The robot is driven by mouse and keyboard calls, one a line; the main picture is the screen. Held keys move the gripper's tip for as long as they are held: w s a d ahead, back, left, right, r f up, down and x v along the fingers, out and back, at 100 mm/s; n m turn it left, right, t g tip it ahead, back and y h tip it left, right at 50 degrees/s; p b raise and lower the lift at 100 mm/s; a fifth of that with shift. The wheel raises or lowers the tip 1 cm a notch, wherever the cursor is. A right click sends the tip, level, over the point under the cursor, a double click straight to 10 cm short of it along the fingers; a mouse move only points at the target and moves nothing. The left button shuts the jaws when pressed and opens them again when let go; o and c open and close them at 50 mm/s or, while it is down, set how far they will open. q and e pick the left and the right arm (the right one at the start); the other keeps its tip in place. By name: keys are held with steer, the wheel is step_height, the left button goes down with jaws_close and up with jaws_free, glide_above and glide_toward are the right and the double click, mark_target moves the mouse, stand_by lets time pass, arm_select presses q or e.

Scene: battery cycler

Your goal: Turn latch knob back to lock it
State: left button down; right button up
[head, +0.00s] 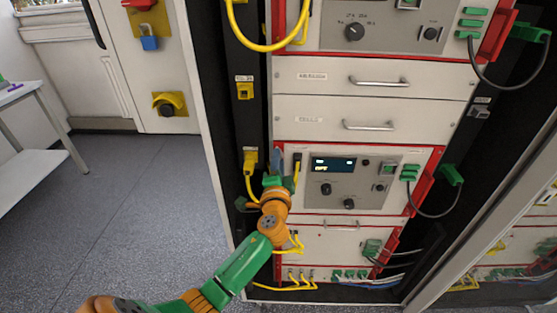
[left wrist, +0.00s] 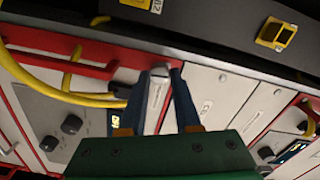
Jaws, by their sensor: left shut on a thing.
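My left gripper (head: 272,182) reaches in from the lower left to the left edge of the rack module with the lit display. In the left wrist view, its two blue fingers (left wrist: 160,92) are shut on the latch knob (left wrist: 159,73), a small light-grey piece with a rounded end. The knob sits at the edge of a pale panel, beside the red frame. Its lower part is hidden behind the gripper body. In the head view the gripper and arm hide the knob. My right gripper is in neither view.
Yellow cables (head: 250,180) hang close by the gripper on the left. The module face has a display (head: 333,165) and dark dials (head: 326,188). Drawer handles (head: 370,126) stick out above. Green connectors (head: 410,172) with dark cables are on the right. Open floor (head: 120,200) lies left.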

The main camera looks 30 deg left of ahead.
arm_select(q)
steer(key=shift+f+m, duration=0.1)
steer(key=shift+m, duration=0.3)
stand_by(0.3)
steer(key=c, duration=0.6)
jaws_free()
steer(key=v, duration=0.7)
steer(key=shift+s+b, duration=0.1)
steer(key=shift+b, duration=0.3)
